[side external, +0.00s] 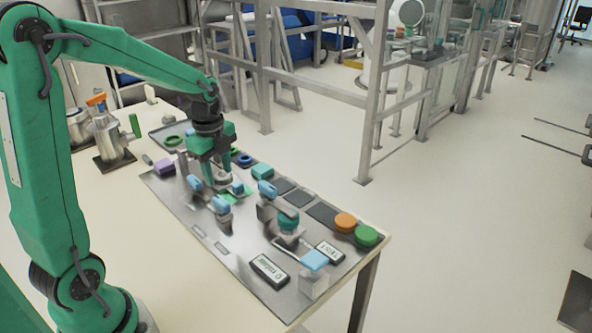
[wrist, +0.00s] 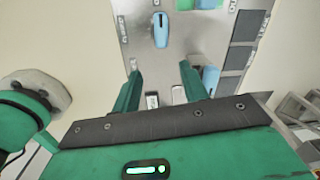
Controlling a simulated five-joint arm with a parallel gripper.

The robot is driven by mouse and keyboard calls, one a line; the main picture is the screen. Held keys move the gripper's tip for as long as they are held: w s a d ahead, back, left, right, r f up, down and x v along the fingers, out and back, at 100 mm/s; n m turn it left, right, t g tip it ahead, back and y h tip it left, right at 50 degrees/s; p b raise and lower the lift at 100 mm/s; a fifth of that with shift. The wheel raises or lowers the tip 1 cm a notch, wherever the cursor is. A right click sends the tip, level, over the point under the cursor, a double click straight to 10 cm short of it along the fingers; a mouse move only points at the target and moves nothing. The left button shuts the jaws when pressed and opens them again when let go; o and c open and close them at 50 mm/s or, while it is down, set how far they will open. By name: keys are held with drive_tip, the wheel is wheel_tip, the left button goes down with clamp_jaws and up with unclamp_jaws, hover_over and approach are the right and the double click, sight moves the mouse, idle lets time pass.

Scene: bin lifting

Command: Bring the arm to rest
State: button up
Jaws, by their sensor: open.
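My green gripper (side external: 217,181) points down over the metal panel (side external: 213,262) on the table, above its far left half. It also shows in the wrist view (wrist: 161,72), with its two fingers apart and nothing between their tips. A blue handle (wrist: 161,31) lies ahead of the fingertips in that view. Another light blue piece (wrist: 210,77) shows beside the right finger. Whether the fingers touch any part on the panel is hard to tell from the side view.
The panel carries blue-handled levers (side external: 221,204), a teal knob (side external: 288,220), an orange button (side external: 345,222), a green button (side external: 367,235) and a purple block (side external: 164,167). Metal fittings (side external: 112,137) stand at the back left. The near part of the cream table (side external: 180,285) is clear.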

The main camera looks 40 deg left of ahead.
drive_tip(key=s+d+r+n+t, duration=0.4)
drive_tip(key=s+d+r+n, duration=0.5)
drive_tip(key=s+d+n, duration=0.4)
drive_tip(key=shift+s+n+t, duration=0.3)
drive_tip(key=shift+n+t, duration=0.1)
drive_tip(key=shift+n, duration=1)
drive_tip(key=shift+w+r, duration=0.1)
drive_tip(key=shift+r, duration=0.05)
